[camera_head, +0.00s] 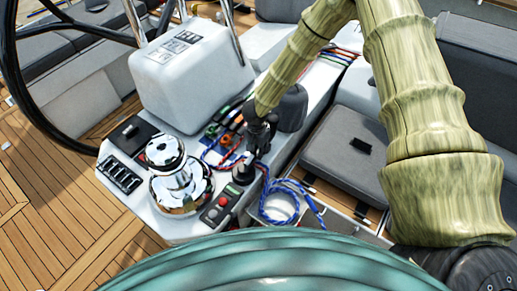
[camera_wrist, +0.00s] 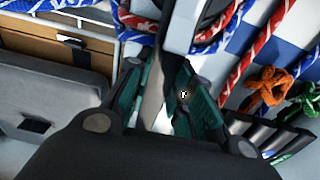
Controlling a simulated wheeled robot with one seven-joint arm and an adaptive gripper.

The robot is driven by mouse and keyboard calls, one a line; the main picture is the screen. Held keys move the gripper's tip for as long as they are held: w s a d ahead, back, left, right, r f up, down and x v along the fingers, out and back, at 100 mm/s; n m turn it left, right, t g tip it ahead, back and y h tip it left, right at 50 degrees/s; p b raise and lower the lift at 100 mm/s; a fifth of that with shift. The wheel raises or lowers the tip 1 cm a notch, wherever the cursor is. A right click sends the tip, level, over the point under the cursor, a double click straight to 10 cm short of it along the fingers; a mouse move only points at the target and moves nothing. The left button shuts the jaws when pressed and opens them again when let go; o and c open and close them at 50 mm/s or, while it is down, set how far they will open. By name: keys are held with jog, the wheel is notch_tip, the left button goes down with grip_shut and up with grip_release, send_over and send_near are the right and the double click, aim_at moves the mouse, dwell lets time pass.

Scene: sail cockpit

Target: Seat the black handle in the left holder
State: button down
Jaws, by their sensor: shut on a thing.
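My gripper (camera_head: 262,132) is over the cockpit console, behind and to the right of the chrome winch. In the wrist view its teal-padded fingers (camera_wrist: 163,92) are shut on a dark, narrow piece, which I take to be the black handle (camera_wrist: 172,78). In the head view a black part (camera_head: 243,170) shows below the gripper, close above the console. The fingers hide much of it, and its lower end cannot be made out.
The chrome winch (camera_head: 180,185) and the red button panel (camera_head: 218,208) stand close to the gripper. A blue rope coil (camera_head: 283,203) lies to the right; more ropes (camera_wrist: 245,60) run nearby. A grey cushion (camera_head: 345,150) is at right, the steering wheel (camera_head: 15,70) at left.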

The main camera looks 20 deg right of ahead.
dwell(0.3)
jog(key=c, duration=1.2)
grip_release()
jog(key=shift+o, duration=0.5)
jog(key=shift+f, duration=0.1)
jog(key=o, duration=0.4)
jog(key=shift+r+p, duration=4.1)
jog(key=shift+r, duration=0.5)
jog(key=shift+s+f, duration=0.1)
